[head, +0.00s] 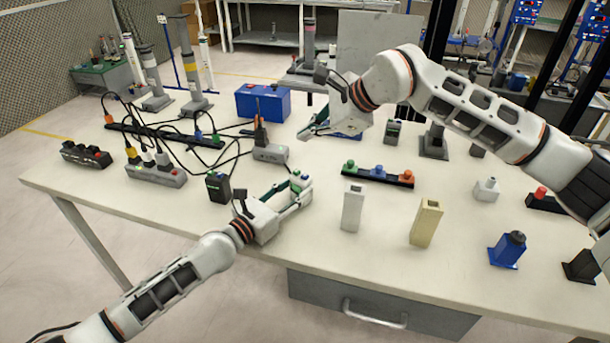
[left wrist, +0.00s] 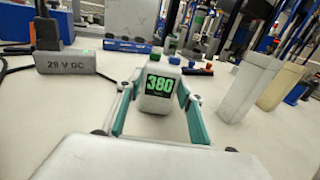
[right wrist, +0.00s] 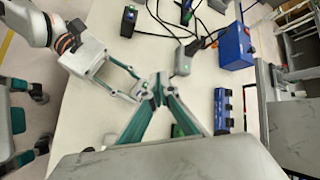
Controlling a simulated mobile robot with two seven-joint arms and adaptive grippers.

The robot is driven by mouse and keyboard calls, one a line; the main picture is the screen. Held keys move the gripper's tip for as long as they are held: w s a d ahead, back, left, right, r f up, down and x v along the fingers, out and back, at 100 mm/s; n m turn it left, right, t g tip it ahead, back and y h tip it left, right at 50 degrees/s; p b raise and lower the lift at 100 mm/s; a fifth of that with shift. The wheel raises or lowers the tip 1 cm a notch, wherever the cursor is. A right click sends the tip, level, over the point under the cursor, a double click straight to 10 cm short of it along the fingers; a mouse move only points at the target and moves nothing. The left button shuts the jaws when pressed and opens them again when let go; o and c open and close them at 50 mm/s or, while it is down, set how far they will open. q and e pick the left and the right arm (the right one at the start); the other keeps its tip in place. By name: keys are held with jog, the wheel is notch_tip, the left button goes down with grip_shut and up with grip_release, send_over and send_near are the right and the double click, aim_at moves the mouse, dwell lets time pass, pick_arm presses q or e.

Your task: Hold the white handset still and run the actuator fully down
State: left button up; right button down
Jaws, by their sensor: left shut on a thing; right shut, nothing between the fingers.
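The white handset (head: 300,189) stands near the table's front edge, with buttons on top. My left gripper (head: 298,193) is shut on the handset, one finger on each side. My right gripper (head: 305,135) is shut and empty, above the table behind the handset; its closed tips also show in the right wrist view (right wrist: 160,92).
A grey 28 V DC box (head: 269,153) with cables sits left of the handset. A black box (head: 218,187) is farther left. A three-button strip (head: 378,176), a white block (head: 353,208) and a beige block (head: 426,222) stand to the right. A blue case (head: 262,102) is behind.

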aim_at(307, 176)
dwell(0.3)
jog(key=shift+f, duration=4.45)
jog(key=shift+f, duration=0.4)
jog(key=shift+f, duration=0.55)
jog(key=shift+r, duration=0.1)
dwell(1.7)
jog(key=shift+r, duration=0.85)
